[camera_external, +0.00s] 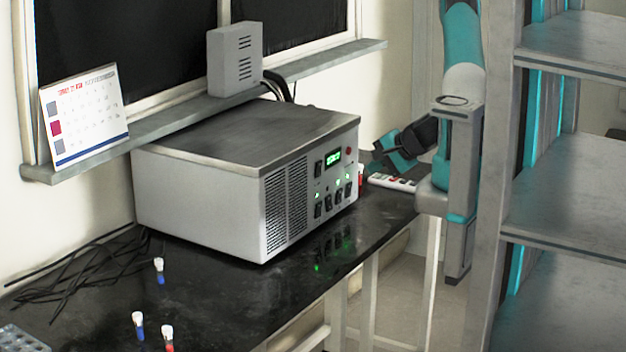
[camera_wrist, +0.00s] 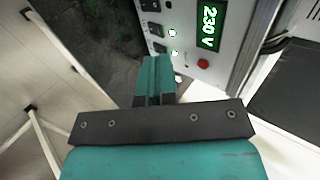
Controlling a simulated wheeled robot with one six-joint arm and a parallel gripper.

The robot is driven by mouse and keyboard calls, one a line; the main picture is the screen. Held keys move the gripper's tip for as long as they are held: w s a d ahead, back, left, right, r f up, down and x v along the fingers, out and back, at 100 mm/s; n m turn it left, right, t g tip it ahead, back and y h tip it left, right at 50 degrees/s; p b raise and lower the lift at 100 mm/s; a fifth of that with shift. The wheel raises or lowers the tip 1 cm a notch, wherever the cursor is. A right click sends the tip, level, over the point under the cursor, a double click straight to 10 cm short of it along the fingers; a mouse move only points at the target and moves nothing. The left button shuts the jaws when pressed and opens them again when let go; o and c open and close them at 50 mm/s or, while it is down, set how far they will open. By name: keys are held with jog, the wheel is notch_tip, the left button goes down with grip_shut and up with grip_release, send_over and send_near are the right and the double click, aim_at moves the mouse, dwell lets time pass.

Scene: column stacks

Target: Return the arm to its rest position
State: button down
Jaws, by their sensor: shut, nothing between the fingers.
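My arm, teal and grey, shows at the right of the external view. My gripper (camera_external: 378,168) is at the right end of the black bench, just right of the grey instrument box (camera_external: 215,195). In the wrist view my gripper (camera_wrist: 157,62) has its teal fingers together, with nothing seen between them. The box's front panel, with a green display (camera_wrist: 209,24) reading 230 V and a red button (camera_wrist: 203,63), lies just beyond the fingertips.
Several capped tubes, one blue (camera_external: 159,271), stand at the front left. Grey shelves (camera_external: 565,205) stand close right of my arm. A calendar (camera_external: 82,115) leans on the sill.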

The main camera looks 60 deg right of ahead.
dwell(0.4)
jog(key=w+a+r+n+g+y, duration=0.25)
jog(key=a+r+n, duration=0.3)
jog(key=a, duration=0.45)
jog(key=w+a+r+n+g+y, duration=0.1)
jog(key=a+r+n+g+y, duration=0.1)
jog(key=a+r+n+y, duration=0.45)
jog(key=s+a+r+n+g+h, duration=0.2)
jog(key=s+a+r+n, duration=0.2)
jog(key=s+a+n, duration=0.2)
jog(key=s+a+r+n+g+h, duration=0.2)
jog(key=s+a+r+n+g, duration=0.1)
jog(key=s+a+n, duration=0.4)
jog(key=s+a+r, duration=0.1)
jog(key=s+a, duration=0.2)
jog(key=a, duration=0.1)
jog(key=shift+s+a+r+g+h, duration=0.3)
jog(key=shift+r+g+h, duration=0.05)
jog(key=shift+h, duration=0.05)
dwell(0.7)
